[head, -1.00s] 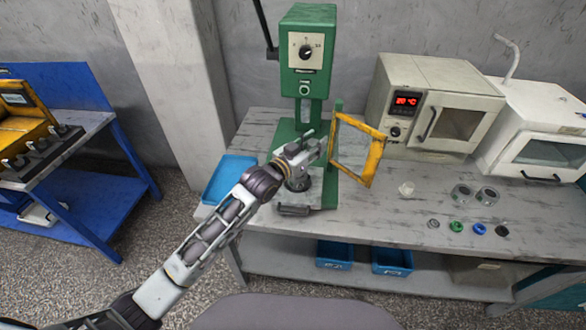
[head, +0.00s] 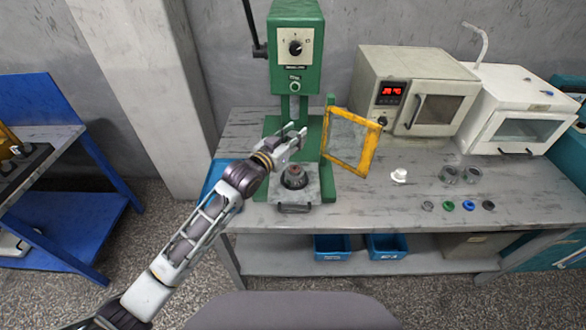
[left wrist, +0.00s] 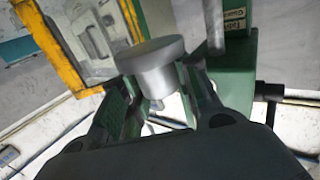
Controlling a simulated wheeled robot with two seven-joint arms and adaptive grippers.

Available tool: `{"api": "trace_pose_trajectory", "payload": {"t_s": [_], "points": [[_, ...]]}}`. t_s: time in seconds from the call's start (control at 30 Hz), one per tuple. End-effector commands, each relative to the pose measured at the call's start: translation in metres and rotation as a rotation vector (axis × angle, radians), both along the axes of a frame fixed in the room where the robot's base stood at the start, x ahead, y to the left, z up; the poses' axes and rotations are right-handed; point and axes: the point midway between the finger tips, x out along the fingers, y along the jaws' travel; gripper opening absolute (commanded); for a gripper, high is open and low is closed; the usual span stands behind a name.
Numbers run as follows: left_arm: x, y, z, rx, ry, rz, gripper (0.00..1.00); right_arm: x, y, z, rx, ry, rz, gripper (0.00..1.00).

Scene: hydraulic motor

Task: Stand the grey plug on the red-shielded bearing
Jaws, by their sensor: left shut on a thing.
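The grey plug (left wrist: 150,66) is a smooth metal disc with a narrower stem below, held between the fingers of my left gripper (left wrist: 160,95) in the left wrist view. In the head view my left gripper (head: 296,138) is in front of the green press column, above and slightly behind the bearing; the plug is hard to make out there. The red-shielded bearing (head: 294,170) shows as a small reddish centre on top of a dark round holder (head: 295,182) on the press base. The plug is apart from the bearing. My right gripper is not in view.
The green press (head: 296,50) stands over the holder. Its yellow-framed guard (head: 366,152) is swung open to the right. A white part (head: 399,175), two metal rings (head: 471,175) and several small coloured parts (head: 469,205) lie on the bench right. A blue tray (head: 213,178) is at left.

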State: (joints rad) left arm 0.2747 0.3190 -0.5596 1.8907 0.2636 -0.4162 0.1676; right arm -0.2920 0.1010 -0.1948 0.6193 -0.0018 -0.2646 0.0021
Motion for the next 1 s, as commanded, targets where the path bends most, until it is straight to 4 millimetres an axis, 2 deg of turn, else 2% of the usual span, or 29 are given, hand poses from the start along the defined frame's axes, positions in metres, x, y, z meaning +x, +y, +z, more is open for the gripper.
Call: {"api": "trace_pose_trajectory", "payload": {"t_s": [0.3, 0.67, 0.87, 1.0], "points": [[0.000, -0.001, 0.004, -0.001, -0.005, -0.001, 0.00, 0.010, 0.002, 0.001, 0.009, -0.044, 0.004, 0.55], [0.000, -0.001, 0.003, -0.002, -0.005, -0.001, 0.00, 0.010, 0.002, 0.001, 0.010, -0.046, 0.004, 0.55], [0.000, -0.001, -0.008, -0.002, -0.003, -0.001, 0.00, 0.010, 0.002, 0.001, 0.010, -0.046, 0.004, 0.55], [0.000, -0.001, -0.026, -0.002, -0.001, -0.001, 0.00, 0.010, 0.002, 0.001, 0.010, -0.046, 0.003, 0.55]]}}
